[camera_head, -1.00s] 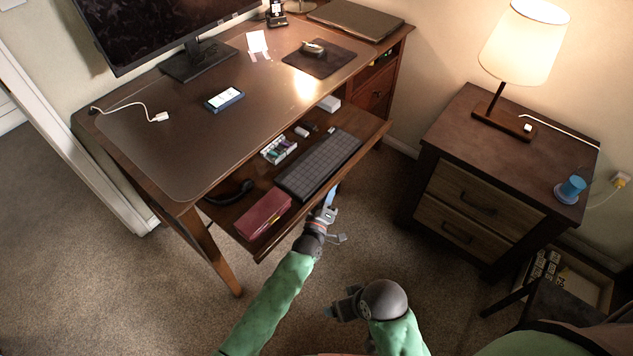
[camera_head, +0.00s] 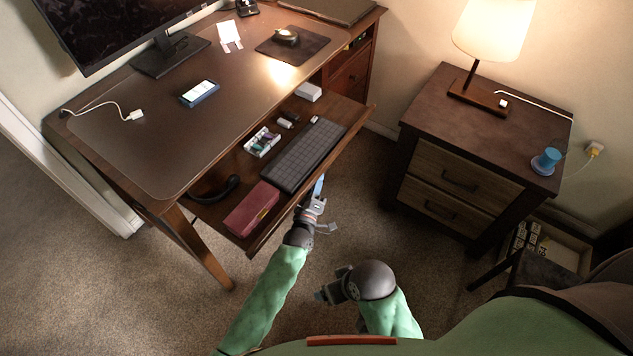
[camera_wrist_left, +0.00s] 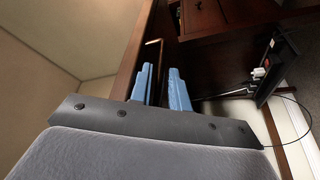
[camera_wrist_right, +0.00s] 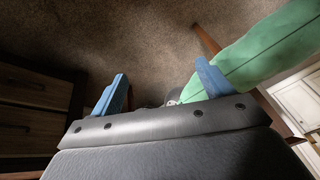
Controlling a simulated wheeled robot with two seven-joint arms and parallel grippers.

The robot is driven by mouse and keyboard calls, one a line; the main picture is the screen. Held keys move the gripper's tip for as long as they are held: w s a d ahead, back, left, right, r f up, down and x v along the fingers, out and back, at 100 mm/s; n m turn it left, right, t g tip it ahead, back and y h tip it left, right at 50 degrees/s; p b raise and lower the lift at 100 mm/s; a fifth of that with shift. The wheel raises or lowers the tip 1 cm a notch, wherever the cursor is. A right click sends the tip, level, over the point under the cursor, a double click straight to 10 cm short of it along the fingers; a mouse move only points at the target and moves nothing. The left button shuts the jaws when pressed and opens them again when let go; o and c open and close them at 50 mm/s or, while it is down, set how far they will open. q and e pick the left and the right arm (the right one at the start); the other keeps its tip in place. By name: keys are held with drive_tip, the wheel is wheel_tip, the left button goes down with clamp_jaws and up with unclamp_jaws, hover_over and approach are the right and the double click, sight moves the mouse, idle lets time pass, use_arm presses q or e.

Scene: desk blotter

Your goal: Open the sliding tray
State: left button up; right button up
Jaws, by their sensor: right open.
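The sliding tray (camera_head: 262,237) is a brown wooden shelf under the desk top, drawn partly out on the desk's front side. It carries a dark keyboard (camera_head: 303,155), a red box (camera_head: 251,208) and a white organizer (camera_head: 262,142). My left gripper (camera_head: 319,188) is at the middle of the tray's front edge. In the left wrist view its blue fingers (camera_wrist_left: 162,88) are close together, beside a brown board and a thin handle-like bar. The exact contact between the fingers is hidden. My right gripper (camera_head: 322,297) is open and empty above the carpet; its parted fingers show in the right wrist view (camera_wrist_right: 160,95).
The desk (camera_head: 130,160) bears a monitor (camera_head: 110,30), a phone (camera_head: 199,93) and a mouse (camera_head: 287,36). A nightstand (camera_head: 480,125) with a lamp (camera_head: 494,30) stands to the right. Carpet (camera_head: 350,215) is clear between the tray and the nightstand.

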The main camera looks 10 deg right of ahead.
use_arm(q)
drive_tip(key=b+v, duration=0.1)
drive_tip(key=v, duration=0.6)
drive_tip(key=shift+s+a, duration=0.2)
drive_tip(key=shift+s, duration=0.1)
use_arm(e)
drive_tip(key=shift+w+a+f, duration=0.15)
drive_tip(key=shift+a+f, duration=0.85)
drive_tip(key=shift+f, duration=0.25)
use_arm(q)
drive_tip(key=shift+f, duration=0.1)
use_arm(e)
drive_tip(key=shift+r+y, duration=0.2)
drive_tip(key=shift+y, duration=0.1)
